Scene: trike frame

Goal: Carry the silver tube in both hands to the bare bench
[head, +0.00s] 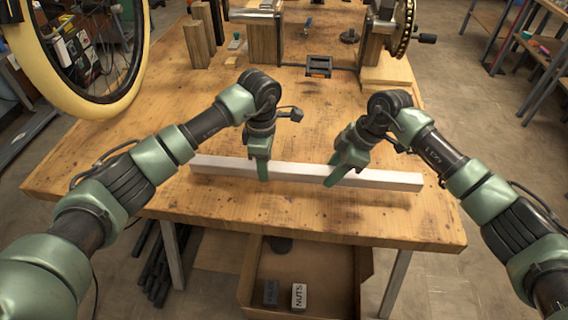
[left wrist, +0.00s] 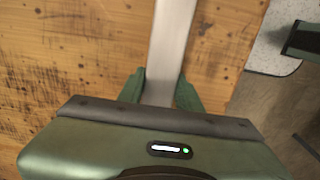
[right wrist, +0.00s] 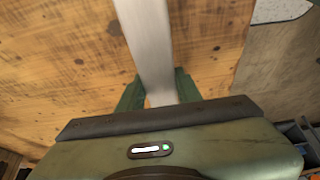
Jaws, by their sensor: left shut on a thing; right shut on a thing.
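The silver tube (head: 300,173) is a long straight square bar. It lies left to right along the near part of the wooden workbench in the head view; I cannot tell if it touches the top. My left gripper (head: 262,172) is shut on it left of its middle. My right gripper (head: 340,174) is shut on it right of its middle, with the wrist tilted. The tube runs between the fingers in the left wrist view (left wrist: 172,50) and in the right wrist view (right wrist: 150,50). No separate bare bench can be made out for certain.
The wooden workbench (head: 110,175) carries wooden blocks, metal parts and a pedal (head: 318,66) toward the back. A yellow-tyred wheel (head: 125,95) stands at the left. An open cardboard box (head: 345,262) is below the front edge. Grey floor (head: 500,130) is open at the right.

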